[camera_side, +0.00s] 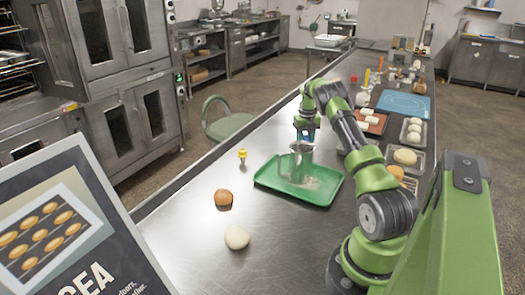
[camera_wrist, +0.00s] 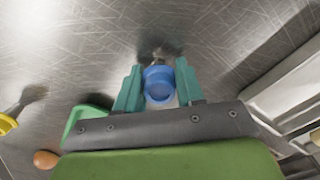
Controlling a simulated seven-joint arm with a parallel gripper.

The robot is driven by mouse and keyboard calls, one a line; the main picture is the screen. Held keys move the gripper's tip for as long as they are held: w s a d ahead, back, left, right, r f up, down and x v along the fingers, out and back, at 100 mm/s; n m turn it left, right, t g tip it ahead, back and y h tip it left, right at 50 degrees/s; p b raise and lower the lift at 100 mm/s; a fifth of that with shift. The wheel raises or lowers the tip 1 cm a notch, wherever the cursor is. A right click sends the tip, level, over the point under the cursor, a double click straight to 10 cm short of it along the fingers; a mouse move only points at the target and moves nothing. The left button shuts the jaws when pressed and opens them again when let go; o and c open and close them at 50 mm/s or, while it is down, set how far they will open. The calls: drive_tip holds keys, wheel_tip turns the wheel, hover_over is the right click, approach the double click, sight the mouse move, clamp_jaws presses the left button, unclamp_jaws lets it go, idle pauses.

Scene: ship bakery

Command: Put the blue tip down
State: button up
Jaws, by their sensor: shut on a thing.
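The blue tip (camera_wrist: 159,82) sits between the two teal fingers of my gripper (camera_wrist: 158,88) in the wrist view, with steel table behind it. In the side view my gripper (camera_side: 306,128) points down behind the metal cylinder and the green tray. A little blue shows at its fingers there, but the tip's lower end is hidden. I cannot tell how high it is above the table.
The green tray (camera_side: 325,197) holds a metal cylinder (camera_side: 301,160) close in front of my gripper. Trays line the right edge. The steel tabletop behind the green tray looks clear.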

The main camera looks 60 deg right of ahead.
drive_tip(key=shift+f, duration=0.1)
drive_tip(key=o, duration=1)
